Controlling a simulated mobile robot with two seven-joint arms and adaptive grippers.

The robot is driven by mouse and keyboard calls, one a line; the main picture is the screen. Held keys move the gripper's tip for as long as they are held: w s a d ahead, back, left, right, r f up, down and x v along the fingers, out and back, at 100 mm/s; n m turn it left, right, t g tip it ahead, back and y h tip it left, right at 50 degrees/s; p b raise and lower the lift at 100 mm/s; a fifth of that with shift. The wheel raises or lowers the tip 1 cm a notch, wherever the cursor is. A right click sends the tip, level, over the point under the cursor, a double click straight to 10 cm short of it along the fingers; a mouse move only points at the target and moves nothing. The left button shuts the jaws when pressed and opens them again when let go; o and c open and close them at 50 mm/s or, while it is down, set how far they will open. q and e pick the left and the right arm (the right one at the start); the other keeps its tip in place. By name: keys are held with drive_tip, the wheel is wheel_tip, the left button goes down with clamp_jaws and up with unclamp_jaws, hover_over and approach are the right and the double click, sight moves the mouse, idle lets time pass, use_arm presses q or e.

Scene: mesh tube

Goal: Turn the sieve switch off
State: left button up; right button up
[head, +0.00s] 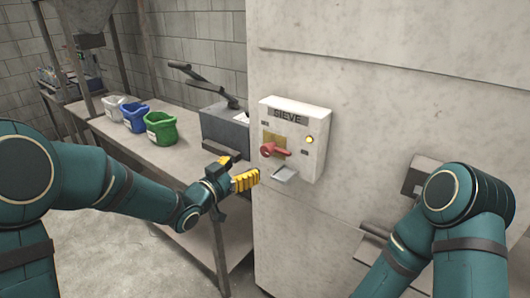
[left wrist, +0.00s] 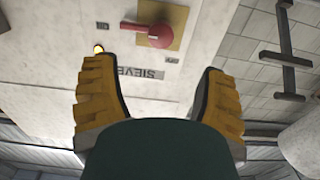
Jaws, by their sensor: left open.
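The sieve switch box (head: 295,138), pale and labelled SIEVE, is fixed to the large light panel. Its red handle (head: 274,150) lies roughly level on a yellow plate, with the round hub at the left. A small yellow lamp (head: 309,139) on the box looks lit. My left gripper (head: 250,180), with yellow fingers, is open and empty, just left of and below the handle and apart from it. In the left wrist view, the box appears upside down, and the red handle (left wrist: 155,32) is beyond the spread fingers. My right gripper is out of view.
A bench (head: 150,150) at left holds white, blue and green bags (head: 161,128) and a grey machine (head: 225,128). A grey fitting (head: 420,175) is on the panel behind my right arm.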

sight(264, 153)
use_arm(q)
drive_tip(key=x, duration=1)
drive_tip(key=shift+w+d, duration=0.15)
drive_tip(key=shift+w, duration=0.15)
drive_tip(key=c, duration=1.2)
